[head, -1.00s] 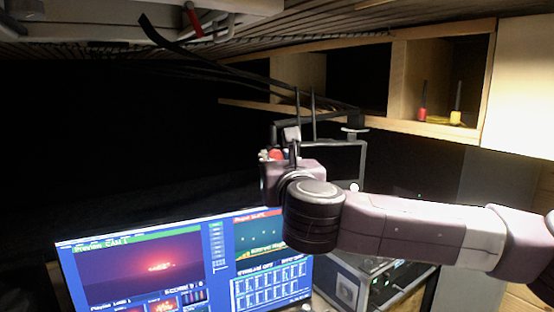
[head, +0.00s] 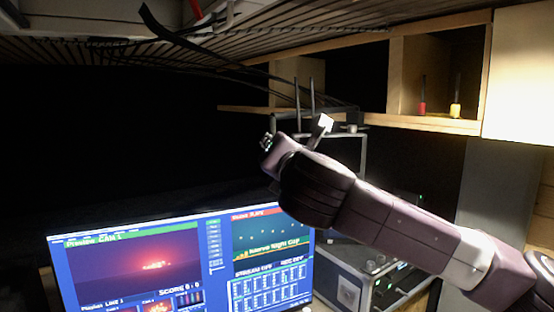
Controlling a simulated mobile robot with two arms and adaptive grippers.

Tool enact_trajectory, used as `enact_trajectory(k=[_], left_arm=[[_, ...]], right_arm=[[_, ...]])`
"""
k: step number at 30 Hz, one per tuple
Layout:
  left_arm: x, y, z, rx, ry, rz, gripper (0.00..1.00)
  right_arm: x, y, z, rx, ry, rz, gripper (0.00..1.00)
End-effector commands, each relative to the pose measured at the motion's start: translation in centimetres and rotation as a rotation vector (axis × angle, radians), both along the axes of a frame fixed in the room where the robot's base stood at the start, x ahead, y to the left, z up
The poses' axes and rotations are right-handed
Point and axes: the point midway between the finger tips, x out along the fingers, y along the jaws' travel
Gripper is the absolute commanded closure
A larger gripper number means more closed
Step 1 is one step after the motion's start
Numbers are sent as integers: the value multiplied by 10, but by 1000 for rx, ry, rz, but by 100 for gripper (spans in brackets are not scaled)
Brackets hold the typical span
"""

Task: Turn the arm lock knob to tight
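My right arm reaches in from the right, and its wrist hides most of my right gripper (head: 268,143). Only a small dark part of the gripper shows past the wrist, above the monitor, so its opening cannot be made out. A dark metal frame (head: 363,155) with upright rods stands behind the wrist. I cannot make out the arm lock knob; it may be hidden behind my wrist or gripper. My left gripper is not in view.
A lit monitor (head: 150,265) stands at the lower left. A metal-edged equipment case (head: 345,285) sits below my arm. A wooden shelf (head: 425,123) holds a red screwdriver (head: 422,107) and a yellow one (head: 456,110). Black cables hang from the slatted ceiling (head: 150,55).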

Motion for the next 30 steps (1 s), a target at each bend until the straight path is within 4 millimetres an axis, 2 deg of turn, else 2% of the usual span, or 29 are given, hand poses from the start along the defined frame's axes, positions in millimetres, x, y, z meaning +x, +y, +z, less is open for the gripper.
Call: enact_trajectory(k=[1,15,30], left_arm=[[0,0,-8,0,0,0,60],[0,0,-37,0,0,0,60],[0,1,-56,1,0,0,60]], right_arm=[[1,0,-8,44,15,0,99],[1,0,-8,483,87,-1,99],[1,0,-7,837,146,0,99]])
